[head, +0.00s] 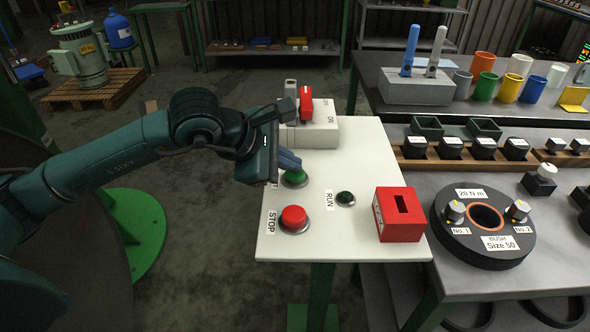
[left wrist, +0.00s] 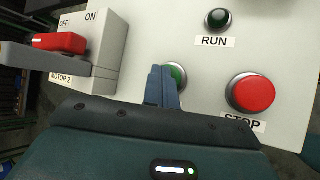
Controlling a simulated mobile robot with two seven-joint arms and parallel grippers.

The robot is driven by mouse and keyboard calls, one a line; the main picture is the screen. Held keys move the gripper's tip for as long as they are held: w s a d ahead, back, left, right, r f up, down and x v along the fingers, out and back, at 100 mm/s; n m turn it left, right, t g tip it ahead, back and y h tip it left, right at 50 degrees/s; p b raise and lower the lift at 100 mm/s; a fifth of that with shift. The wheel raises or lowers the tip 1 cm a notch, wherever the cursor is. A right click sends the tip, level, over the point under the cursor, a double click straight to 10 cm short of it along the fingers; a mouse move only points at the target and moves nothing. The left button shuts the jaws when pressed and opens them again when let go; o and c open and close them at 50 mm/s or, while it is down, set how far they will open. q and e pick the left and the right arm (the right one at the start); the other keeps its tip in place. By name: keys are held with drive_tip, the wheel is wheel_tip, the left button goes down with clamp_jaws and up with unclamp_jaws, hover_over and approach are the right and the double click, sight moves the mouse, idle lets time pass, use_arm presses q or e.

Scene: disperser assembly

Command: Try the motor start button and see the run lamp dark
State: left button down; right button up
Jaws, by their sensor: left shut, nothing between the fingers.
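The green start button (head: 296,179) is on the white panel (head: 360,150), partly hidden by my left gripper (head: 290,160). The gripper's blue fingers are shut and empty, with tips at the button; I cannot tell whether they touch it. In the left wrist view the fingers (left wrist: 163,85) cover the left part of the green button (left wrist: 178,76). The RUN lamp (head: 345,198) is dark green and unlit; it also looks dark in the left wrist view (left wrist: 217,17). My right gripper is not in view.
The red STOP button (head: 293,217) sits close to the start button. A switch box labelled MOTOR 2 (left wrist: 108,45) has a red handle (left wrist: 59,42) on the OFF side, beside a grey bar (left wrist: 45,60). A red slotted box (head: 398,215) stands at the panel's right edge.

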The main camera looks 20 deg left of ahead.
sight(289, 175)
use_arm(q)
drive_tip(key=shift+f+b, duration=0.4)
drive_tip(key=shift+f, duration=0.05)
drive_tip(key=shift+r, duration=0.15)
idle(0.5)
drive_tip(key=shift+r+p, duration=0.65)
drive_tip(key=shift+r, duration=0.5)
drive_tip(key=shift+r+p, duration=1.3)
drive_tip(key=shift+r, duration=1.3)
drive_tip(key=shift+f, duration=0.1)
